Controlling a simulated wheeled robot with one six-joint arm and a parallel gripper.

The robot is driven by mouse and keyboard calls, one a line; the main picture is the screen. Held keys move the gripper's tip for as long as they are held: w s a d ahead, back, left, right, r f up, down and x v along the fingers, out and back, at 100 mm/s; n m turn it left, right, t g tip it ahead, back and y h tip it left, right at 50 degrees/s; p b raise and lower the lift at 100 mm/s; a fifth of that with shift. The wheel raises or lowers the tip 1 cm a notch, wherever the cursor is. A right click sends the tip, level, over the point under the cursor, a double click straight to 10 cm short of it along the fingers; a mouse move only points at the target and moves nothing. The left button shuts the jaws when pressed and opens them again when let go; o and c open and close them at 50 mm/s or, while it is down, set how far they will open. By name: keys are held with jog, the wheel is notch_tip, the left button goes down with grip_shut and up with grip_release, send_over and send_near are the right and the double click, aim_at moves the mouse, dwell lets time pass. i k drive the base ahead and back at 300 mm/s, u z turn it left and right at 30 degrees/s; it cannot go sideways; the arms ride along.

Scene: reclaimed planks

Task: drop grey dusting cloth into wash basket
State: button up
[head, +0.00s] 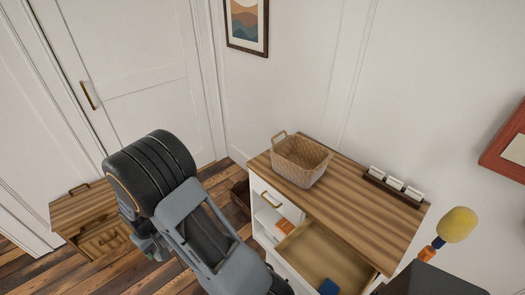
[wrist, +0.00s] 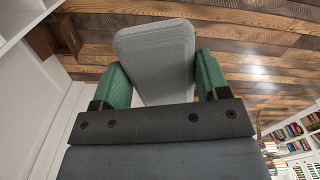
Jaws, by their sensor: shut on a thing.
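The grey dusting cloth (wrist: 155,40) is a folded, rounded pad between the green fingers of my gripper (wrist: 159,72) in the wrist view. The fingers are shut on its two sides, and wooden floor shows beyond it. In the head view my arm covers most of the gripper, and I cannot make out the cloth there. The wash basket (head: 300,162) is a tan woven basket with a raised handle. It stands upright on the back left of the wooden cabinet top, to the right of my arm and apart from it.
The cabinet top (head: 350,210) also bears a dark rack of white pieces (head: 394,185) along the wall. An open drawer (head: 325,258) juts from the cabinet's front. A small wooden cabinet (head: 85,212) stands left by the door. A yellow-headed duster (head: 457,225) is at right.

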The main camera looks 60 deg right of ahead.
aim_at(300, 159)
jog(key=i, duration=1.3)
jog(key=z, duration=3.1)
